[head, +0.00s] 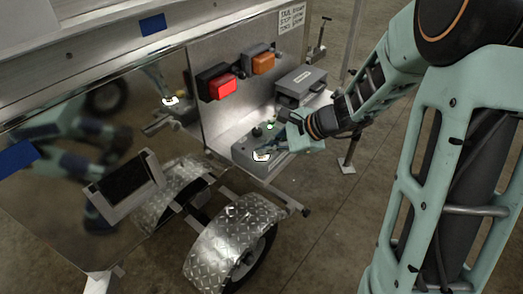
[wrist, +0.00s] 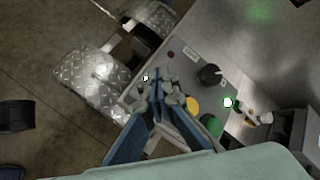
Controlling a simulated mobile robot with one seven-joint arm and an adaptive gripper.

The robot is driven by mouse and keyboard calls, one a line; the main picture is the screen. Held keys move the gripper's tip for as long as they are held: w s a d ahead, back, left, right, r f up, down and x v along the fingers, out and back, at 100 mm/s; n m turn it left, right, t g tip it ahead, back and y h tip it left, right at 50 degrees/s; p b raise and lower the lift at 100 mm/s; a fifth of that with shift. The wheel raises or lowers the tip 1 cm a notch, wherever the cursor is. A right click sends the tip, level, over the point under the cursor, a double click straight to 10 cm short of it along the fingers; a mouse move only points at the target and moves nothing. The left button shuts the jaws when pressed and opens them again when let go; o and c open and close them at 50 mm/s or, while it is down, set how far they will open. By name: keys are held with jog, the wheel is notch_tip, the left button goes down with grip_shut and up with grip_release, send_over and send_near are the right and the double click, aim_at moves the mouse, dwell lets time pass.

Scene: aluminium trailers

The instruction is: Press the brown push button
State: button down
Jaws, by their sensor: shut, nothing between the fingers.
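A grey control box (head: 250,160) sits on the trailer's front shelf; its panel (wrist: 185,65) also shows in the wrist view. A small dark reddish-brown round spot (wrist: 171,53) on the panel may be the brown button; I cannot tell for sure. The panel also has a black knob (wrist: 210,75), a yellow button (wrist: 192,104), a green button (wrist: 210,122) and lit white spots (wrist: 228,102) (wrist: 145,78). My gripper (wrist: 158,88) is shut and empty over the panel, beside the yellow button, hiding part of it. I cannot tell whether it touches anything.
A red lamp (head: 222,86) and an orange lamp (head: 263,63) are on the metal wall behind the box. A grey case (head: 301,84) stands to the right. Diamond-plate fenders (head: 222,232) and a wheel are below. Open floor lies to the lower right.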

jog(key=shift+r, duration=0.35)
notch_tip(320, 180, up, 6)
jog(key=p, duration=0.5)
dwell(0.4)
